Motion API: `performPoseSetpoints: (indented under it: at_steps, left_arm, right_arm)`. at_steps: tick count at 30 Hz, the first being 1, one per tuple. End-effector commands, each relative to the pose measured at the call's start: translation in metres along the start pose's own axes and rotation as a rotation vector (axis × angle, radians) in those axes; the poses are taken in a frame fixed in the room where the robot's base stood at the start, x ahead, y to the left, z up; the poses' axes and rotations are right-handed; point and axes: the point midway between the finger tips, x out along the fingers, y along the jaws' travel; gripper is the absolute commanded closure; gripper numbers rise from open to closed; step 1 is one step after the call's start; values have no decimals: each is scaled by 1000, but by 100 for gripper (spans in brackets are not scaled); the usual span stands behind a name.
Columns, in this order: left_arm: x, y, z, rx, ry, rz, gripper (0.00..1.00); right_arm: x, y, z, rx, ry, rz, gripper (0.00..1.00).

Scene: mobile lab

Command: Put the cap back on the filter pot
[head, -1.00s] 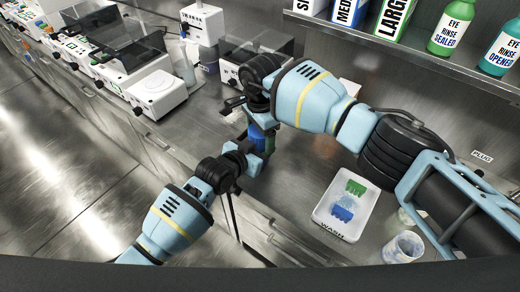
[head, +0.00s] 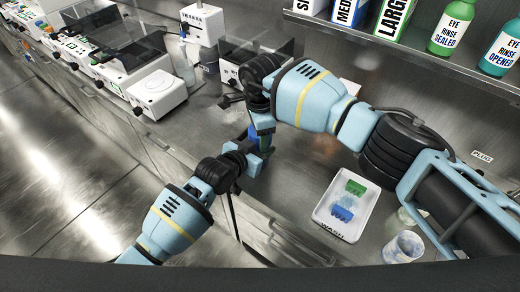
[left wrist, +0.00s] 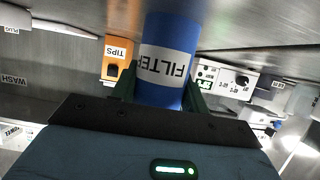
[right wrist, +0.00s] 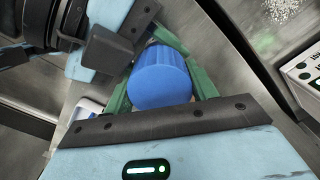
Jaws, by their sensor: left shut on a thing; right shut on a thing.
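The filter pot (left wrist: 166,62) is a blue cylinder with a white FILTER label, upside down in the left wrist view. My left gripper (left wrist: 160,88) is shut around it. The cap (right wrist: 160,76) is blue and ribbed in the right wrist view, and my right gripper (right wrist: 162,70) is shut on its sides. In the head view, my right gripper (head: 262,132) is directly above my left gripper (head: 250,152), with a little blue showing between them. The fingers hide the join, so I cannot tell whether cap and pot touch.
A white WASH tray (head: 322,212) with a green and a blue piece lies on the steel counter at right, beside a clear cup (head: 403,247). White instruments (head: 157,94) line the counter at left. Eye rinse bottles (head: 455,27) stand on the shelf.

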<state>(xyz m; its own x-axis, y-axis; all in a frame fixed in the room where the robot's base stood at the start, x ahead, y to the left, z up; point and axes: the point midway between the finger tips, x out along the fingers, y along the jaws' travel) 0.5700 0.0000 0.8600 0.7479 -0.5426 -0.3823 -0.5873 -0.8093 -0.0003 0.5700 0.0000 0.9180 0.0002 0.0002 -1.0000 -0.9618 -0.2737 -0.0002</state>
Motion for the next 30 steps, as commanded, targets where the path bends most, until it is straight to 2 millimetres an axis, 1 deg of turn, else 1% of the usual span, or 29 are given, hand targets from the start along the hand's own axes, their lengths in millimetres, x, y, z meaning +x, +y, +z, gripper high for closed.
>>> performPoseSetpoints:
  at_steps: [9, 10, 14, 15, 23, 26, 30]
  left_arm:
    - [0, 0, 0, 0, -1, -1, 100]
    - [0, 0, 0, 0, -1, -1, 100]
    - [0, 0, 1, 0, -1, -1, 100]
    - [0, 0, 0, 0, -1, -1, 100]
    - [0, 0, 0, -1, -1, -1, 100]
    - [0, 0, 0, -1, -1, -1, 100]
    - [0, 0, 0, 0, -1, -1, 100]
  right_arm:
    - [0, 0, 0, 23, 0, 0, 71]
    - [0, 0, 0, 23, 0, 0, 41]
    - [0, 0, 0, 22, 0, 0, 24]
    - [0, 0, 0, 22, 0, 0, 21]
    - [0, 0, 0, 21, 0, 2, 21]
    - [-6, 0, 0, 21, 1, 0, 21]
    - [-22, 0, 0, 20, 0, -1, 21]
